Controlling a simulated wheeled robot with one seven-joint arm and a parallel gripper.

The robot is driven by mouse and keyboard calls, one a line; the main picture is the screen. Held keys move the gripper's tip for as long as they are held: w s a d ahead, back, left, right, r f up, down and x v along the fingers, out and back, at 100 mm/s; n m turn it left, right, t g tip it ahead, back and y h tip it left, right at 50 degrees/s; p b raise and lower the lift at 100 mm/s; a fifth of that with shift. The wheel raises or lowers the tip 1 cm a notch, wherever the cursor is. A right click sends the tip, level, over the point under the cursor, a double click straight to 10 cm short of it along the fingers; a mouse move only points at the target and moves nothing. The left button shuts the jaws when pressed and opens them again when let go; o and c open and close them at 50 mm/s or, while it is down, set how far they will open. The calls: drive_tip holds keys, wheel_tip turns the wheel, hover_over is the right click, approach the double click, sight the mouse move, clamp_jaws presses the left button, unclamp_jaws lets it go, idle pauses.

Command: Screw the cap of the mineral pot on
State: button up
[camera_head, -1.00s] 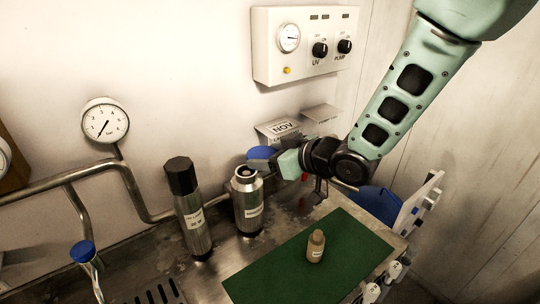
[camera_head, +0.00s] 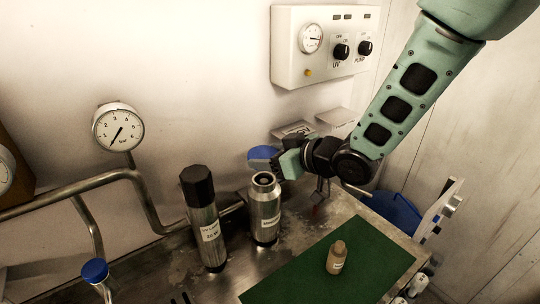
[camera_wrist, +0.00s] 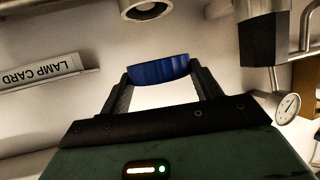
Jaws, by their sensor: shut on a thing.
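The mineral pot, which I take to be the steel canister with an open neck (camera_head: 265,218), stands upright on the steel counter. A blue cap (camera_head: 263,153) is in my gripper (camera_head: 284,163), above and just behind the pot's mouth in the head view. In the wrist view the blue cap (camera_wrist: 158,68) sits between both fingers of my gripper (camera_wrist: 160,80). A round metal mouth, probably the pot's, shows at the top edge there (camera_wrist: 147,9). Cap and pot look apart. The label on the pot is too small to read surely.
A taller steel cylinder with a black hexagonal top (camera_head: 203,220) stands close left of the pot. A blue-capped pipe (camera_head: 95,272) is at lower left. A control box (camera_head: 325,45) hangs behind.

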drive_tip(key=shift+f+b, duration=2.35)
drive_tip(key=shift+f, duration=0.3)
drive_tip(key=shift+f+b, duration=0.6)
drive_tip(key=shift+b, duration=0.4)
drive_tip(key=shift+o, duration=0.7)
drive_tip(key=c, duration=0.4)
drive_tip(key=shift+c, duration=0.2)
drive_tip(key=shift+s+a+f+m+t+h+b, duration=0.1)
drive_tip(key=shift+m+t+h+b, duration=0.3)
drive_tip(key=shift+b, duration=0.55)
drive_tip(key=m+t+h+b, duration=0.1)
drive_tip(key=b, duration=0.1)
drive_tip(key=m+t+h+b, duration=0.1)
drive_tip(key=shift+s+a+m+b, duration=0.15)
drive_tip(key=shift+a+m+b, duration=0.05)
drive_tip(key=shift+m+b, duration=0.2)
